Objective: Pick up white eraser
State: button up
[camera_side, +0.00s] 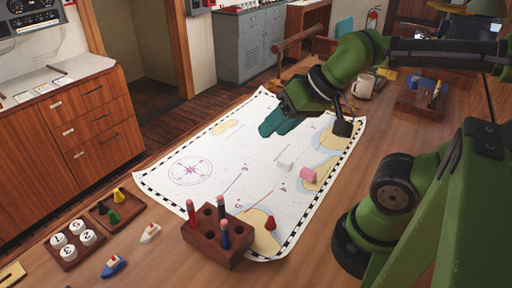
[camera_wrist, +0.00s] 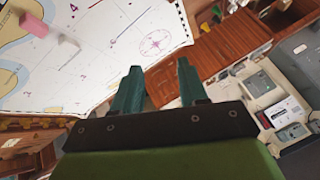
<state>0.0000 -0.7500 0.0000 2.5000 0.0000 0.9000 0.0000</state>
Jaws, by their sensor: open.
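The white eraser (camera_side: 285,166) lies on the sea chart (camera_side: 235,150), just left of a pink eraser (camera_side: 308,174). In the wrist view the white eraser (camera_wrist: 69,43) shows near the upper left, pale against the chart and partly blurred, with the pink eraser (camera_wrist: 34,25) beside it. My gripper (camera_side: 276,127) is above the far part of the chart, apart from both erasers. In the wrist view my gripper's two green fingers (camera_wrist: 157,85) stand apart with nothing between them.
A wooden pen block (camera_side: 217,240) with markers stands on the chart's near edge. A red cone (camera_side: 270,223) is beside it. Small boats (camera_side: 150,233) and numbered pieces (camera_side: 74,240) sit at the near left. A white mug (camera_side: 364,87) stands at the back right. The chart's middle is mostly clear.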

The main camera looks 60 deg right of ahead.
dwell(0.4)
jog(key=shift+o, duration=1.4)
